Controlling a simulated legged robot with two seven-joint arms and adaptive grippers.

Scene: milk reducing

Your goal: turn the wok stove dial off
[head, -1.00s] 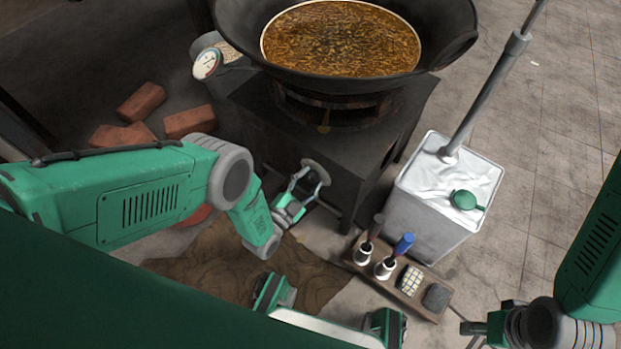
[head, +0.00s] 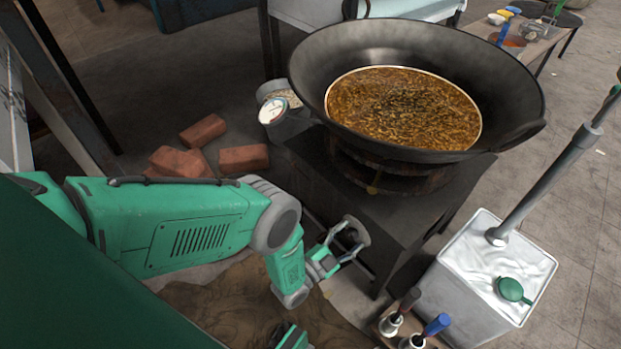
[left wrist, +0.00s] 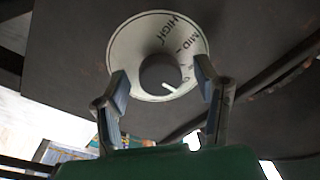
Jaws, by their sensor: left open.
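The wok stove (head: 360,215) is a dark box under a large black wok (head: 315,70) of brown food. Its dial (left wrist: 128,50) is a pale round plate lettered HIGH and MID in the left wrist view. The dark round knob (left wrist: 158,72) at its middle has a white mark pointing to the lower right; the lettering there is too small to read. My left gripper (left wrist: 162,76) is open, with one finger on each side of the knob; I cannot tell whether they touch it. In the head view my left gripper (head: 342,242) is at the stove's front, largely covering the dial.
A white metal can (head: 470,315) with a green cap stands right of the stove. A wooden holder (head: 380,330) with bottles is in front of it. A side table (head: 540,45) is at the back right.

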